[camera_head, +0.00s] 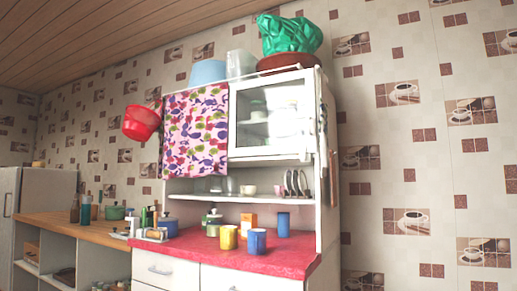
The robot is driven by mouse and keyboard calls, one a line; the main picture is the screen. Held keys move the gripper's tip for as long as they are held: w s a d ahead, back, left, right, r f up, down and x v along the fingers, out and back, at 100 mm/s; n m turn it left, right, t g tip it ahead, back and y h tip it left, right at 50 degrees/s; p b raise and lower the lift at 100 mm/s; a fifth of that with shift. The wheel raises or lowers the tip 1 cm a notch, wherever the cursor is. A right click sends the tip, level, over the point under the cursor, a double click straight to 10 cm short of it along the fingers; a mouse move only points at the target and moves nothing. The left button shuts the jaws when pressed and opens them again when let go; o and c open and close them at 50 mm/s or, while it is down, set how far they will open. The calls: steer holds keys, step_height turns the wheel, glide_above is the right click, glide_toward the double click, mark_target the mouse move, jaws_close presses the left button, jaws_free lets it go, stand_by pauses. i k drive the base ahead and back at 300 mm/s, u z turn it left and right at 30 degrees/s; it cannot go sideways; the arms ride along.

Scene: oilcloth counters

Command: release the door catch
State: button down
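A white hutch (328,196) stands against the papered wall. Its upper right part has a white-framed glass door (270,118), which looks closed; dishes show dimly behind the glass. A floral cloth (195,130) hangs to the left of this door and hides what is behind it. A small dark detail shows near the door's right edge, but it is too small to tell whether it is the catch. My gripper is not in view.
A red counter (222,255) below holds a yellow mug (228,238), blue cups (257,242) and an orange box (248,222). A red colander (141,122) hangs at the left. A green bag (290,35) sits on top. A wooden counter (85,229) extends left.

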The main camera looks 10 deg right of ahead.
mark_target(303, 156)
steer(key=z, duration=0.15)
steer(key=i, duration=0.95)
steer(key=u, duration=0.1)
